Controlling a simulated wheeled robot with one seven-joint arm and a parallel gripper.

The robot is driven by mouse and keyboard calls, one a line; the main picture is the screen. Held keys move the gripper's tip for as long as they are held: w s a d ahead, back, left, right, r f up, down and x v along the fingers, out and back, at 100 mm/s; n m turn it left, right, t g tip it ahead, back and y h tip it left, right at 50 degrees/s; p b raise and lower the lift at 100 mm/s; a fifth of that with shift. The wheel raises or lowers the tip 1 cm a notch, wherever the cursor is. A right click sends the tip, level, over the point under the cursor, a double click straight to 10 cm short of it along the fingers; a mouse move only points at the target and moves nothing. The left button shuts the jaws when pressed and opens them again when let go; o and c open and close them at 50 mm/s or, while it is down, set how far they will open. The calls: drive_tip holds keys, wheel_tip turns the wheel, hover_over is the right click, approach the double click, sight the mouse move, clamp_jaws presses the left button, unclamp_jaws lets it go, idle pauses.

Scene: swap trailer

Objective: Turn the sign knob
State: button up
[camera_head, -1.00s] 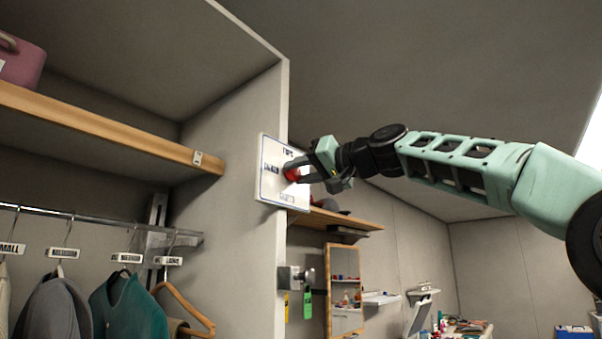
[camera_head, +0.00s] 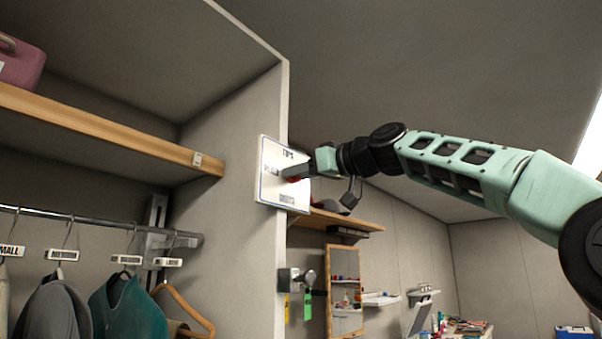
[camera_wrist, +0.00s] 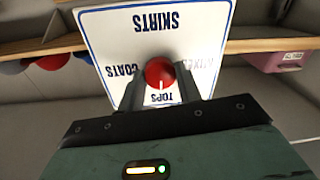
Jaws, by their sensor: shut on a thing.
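The white sign (camera_head: 272,181) with a blue border is fixed to the end of the grey partition. In the wrist view the sign (camera_wrist: 200,27) reads SKIRTS, COATS and TOPS, with a fourth word partly covered by a finger. The red round knob (camera_wrist: 159,73) sits at the middle of the sign, with a white mark pointing toward TOPS. My gripper (camera_wrist: 160,90) is shut on the knob, one finger on each side. In the head view my gripper (camera_head: 298,172) hides most of the knob.
A wooden shelf (camera_head: 100,127) and a clothes rail (camera_head: 90,219) with hanging garments are left of the partition (camera_head: 235,200). A mirror (camera_head: 343,290) and another shelf (camera_head: 345,220) stand behind, below my gripper. The space under my arm looks free.

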drive_tip(key=shift+a+f, duration=0.1)
drive_tip(key=shift+f, duration=0.1)
drive_tip(key=o, duration=1)
drive_tip(key=shift+r, duration=0.1)
drive_tip(key=b+v, duration=0.9)
drive_tip(key=v, duration=0.8)
drive_tip(key=shift+d, duration=0.25)
